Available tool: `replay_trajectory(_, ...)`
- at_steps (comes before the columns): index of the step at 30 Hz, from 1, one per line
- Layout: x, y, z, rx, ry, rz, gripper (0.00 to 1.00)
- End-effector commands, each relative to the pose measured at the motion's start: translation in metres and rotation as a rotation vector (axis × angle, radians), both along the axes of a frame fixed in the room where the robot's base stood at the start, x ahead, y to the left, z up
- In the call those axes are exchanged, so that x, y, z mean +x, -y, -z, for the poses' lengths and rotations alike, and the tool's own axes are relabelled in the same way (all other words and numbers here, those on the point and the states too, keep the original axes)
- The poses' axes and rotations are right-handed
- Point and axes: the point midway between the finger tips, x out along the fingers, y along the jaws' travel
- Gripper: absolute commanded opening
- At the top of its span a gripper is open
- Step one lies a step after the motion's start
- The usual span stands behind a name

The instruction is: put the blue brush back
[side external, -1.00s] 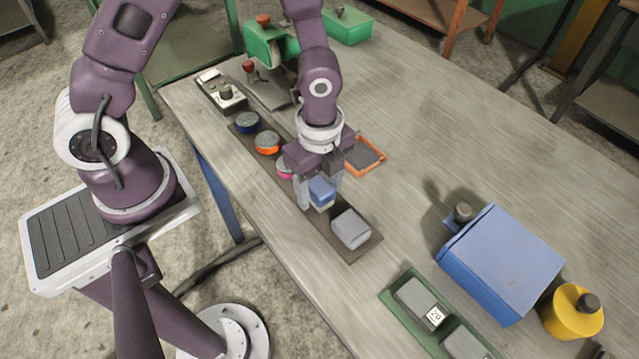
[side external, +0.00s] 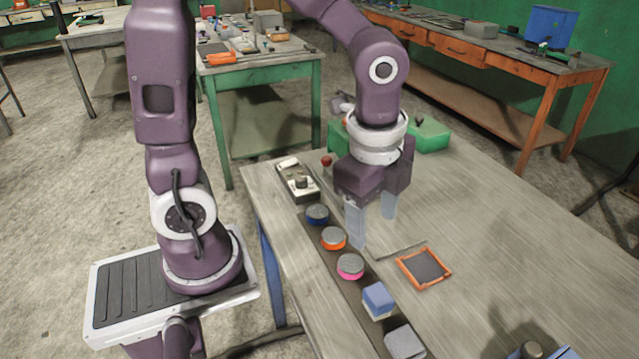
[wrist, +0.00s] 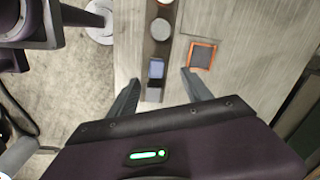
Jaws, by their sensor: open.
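The blue brush (side external: 378,298), a small blue block with a pale lower part, sits on the dark strip (side external: 352,305) between a pink-rimmed round piece (side external: 350,266) and a grey block (side external: 404,342). In the wrist view the brush (wrist: 157,68) shows between the fingers but farther off. My gripper (side external: 373,230) is open and empty, raised above the table and apart from the brush. Its two fingers also show in the wrist view (wrist: 160,82).
Orange-rimmed (side external: 333,238) and blue-rimmed (side external: 317,214) round pieces share the strip. An orange-framed dark pad (side external: 424,267) lies to its right. A switch box (side external: 297,181) and green objects (side external: 430,135) stand at the far end.

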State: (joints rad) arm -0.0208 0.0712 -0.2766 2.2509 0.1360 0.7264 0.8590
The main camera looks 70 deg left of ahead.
Motion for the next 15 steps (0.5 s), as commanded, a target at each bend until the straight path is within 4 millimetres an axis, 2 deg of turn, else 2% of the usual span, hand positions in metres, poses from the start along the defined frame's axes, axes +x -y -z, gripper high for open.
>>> replay_trajectory(1,-0.011,-0.011,-0.023,-0.011,0.073,-0.159,0.58)
replay_trajectory(3,-0.032,-0.025,-0.049,-0.061,0.166,-0.421,0.58)
replay_trajectory(6,-0.065,-0.038,-0.074,-0.18,0.273,-0.76,0.58)
replay_trajectory(10,-0.094,-0.045,-0.087,-0.334,0.341,-1.048,0.58)
replay_trajectory(15,-0.105,-0.045,-0.09,-0.405,0.354,-1.159,0.58)
